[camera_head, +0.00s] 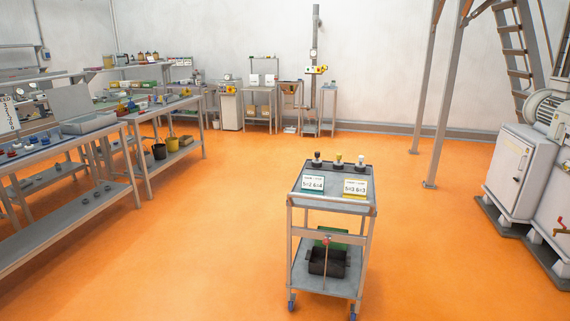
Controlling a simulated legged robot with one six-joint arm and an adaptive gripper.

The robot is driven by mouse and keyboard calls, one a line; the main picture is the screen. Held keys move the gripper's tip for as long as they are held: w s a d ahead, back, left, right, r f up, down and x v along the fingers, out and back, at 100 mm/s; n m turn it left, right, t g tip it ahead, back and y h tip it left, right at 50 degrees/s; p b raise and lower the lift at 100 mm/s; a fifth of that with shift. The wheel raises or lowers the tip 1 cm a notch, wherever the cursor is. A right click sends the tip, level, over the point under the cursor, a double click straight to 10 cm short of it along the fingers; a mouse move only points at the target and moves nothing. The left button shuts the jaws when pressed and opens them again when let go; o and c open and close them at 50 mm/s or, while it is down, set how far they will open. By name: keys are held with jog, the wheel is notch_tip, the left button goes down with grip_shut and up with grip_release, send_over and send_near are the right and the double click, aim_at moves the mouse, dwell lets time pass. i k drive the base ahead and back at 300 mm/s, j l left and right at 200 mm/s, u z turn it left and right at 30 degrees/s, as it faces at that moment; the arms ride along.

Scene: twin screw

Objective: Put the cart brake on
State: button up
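The cart (334,204) stands on the orange floor, right of centre and near the bottom of the view. It has a grey top tray, a lower shelf (345,286) and blue-hubbed wheels (291,306). A thin upright rod with a red knob (326,240) stands at its near side; it may be the brake lever, but I cannot tell whether it is on or off. Three small capped items (338,161) and two cards (355,187) are on the top. A dark box with a green lid (328,260) sits on the lower shelf. My gripper is not in view.
Workbenches (75,133) with tools and bins line the left. Grey machinery (515,170) stands at the right edge. A steel frame with stairs (450,90) rises behind it. Small stands (258,98) line the back wall. The floor (220,220) around the cart is clear.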

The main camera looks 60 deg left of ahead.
aim_at(327, 240)
jog(key=u, duration=1.65)
jog(key=i+u, duration=0.1)
jog(key=i, duration=0.5)
jog(key=i+l+u, duration=0.1)
jog(key=i, duration=0.55)
jog(key=i+l, duration=0.15)
jog(key=i, duration=0.45)
jog(key=i+l+u, duration=0.15)
jog(key=i, duration=0.45)
